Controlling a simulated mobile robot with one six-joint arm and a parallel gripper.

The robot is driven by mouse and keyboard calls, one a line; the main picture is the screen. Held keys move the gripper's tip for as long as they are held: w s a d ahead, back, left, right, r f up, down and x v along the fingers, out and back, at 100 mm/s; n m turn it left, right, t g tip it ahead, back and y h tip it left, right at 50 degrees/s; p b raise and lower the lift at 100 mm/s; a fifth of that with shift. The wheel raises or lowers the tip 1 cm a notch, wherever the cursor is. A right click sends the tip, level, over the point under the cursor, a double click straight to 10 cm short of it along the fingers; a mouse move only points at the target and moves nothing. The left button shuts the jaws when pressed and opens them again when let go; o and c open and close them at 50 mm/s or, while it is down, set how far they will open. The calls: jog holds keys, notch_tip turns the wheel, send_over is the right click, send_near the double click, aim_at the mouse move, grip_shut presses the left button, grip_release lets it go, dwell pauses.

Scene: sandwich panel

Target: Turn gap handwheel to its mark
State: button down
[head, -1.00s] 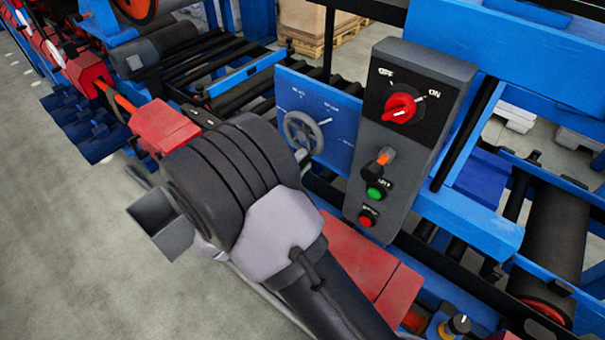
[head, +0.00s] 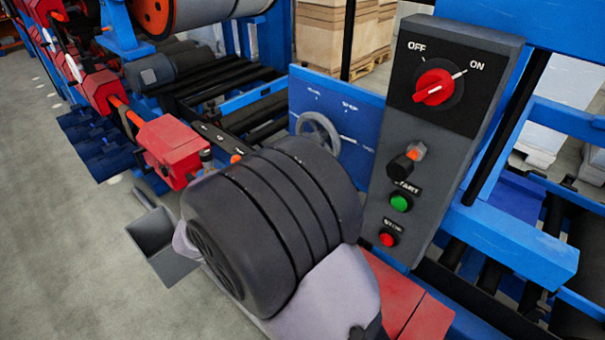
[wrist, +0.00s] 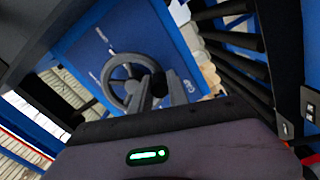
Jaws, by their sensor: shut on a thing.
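The gap handwheel (head: 336,128) is a grey spoked wheel on a blue plate (head: 365,115) with white marks and lettering, most of it too blurred to read. My arm hides its lower part in the head view. In the wrist view the handwheel (wrist: 112,88) is seen close up, with white marks on the plate to its left and above. My gripper (wrist: 160,86) is shut on the lower right part of the handwheel, at its rim or handle; I cannot tell which. The fingers are hidden in the head view.
A grey control box (head: 440,135) stands close to the right of the plate, with a red rotary switch (head: 434,88), a black selector, a green button (head: 400,203) and a red button (head: 388,239). Rollers (head: 215,85) lie behind. Red blocks (head: 172,146) stand to the left.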

jog(key=shift+w+a, duration=0.1)
dwell(0.4)
jog(key=c, duration=1.3)
grip_release()
jog(key=p+v, duration=0.4)
jog(key=v, duration=1.3)
jog(key=shift+a+f, duration=0.1)
jog(key=shift+a, duration=0.1)
